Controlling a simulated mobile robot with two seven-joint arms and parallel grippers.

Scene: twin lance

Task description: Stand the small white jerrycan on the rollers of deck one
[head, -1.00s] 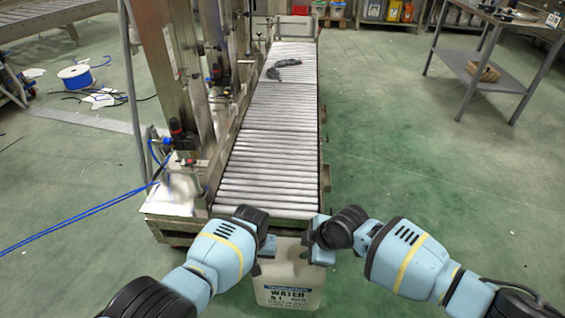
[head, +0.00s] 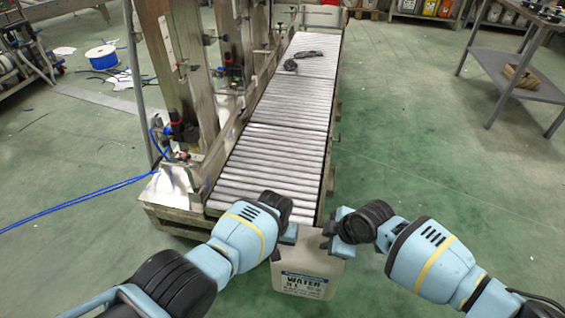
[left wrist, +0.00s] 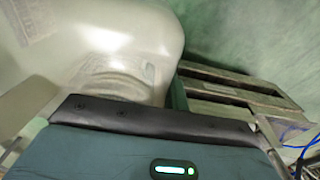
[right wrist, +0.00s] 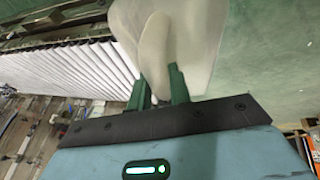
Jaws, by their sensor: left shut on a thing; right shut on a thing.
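The small white jerrycan (head: 308,262), with a blue and black "WATER" label, hangs upright between my two arms, in front of the near end of the roller deck (head: 265,160). My left gripper (head: 287,234) is shut on its top left part; the left wrist view shows the can's pale body (left wrist: 110,35) close up. My right gripper (head: 333,238) is shut at its top right. In the right wrist view, green fingers (right wrist: 158,88) close around a pale handle part of the can (right wrist: 200,35). The exact left grip is hidden.
A dark tool-like object (head: 304,58) lies on the far rollers. Metal posts with valves (head: 180,130) stand along the deck's left side, with a blue hose (head: 80,208). A work table (head: 520,70) stands at the right. The green floor right of the deck is clear.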

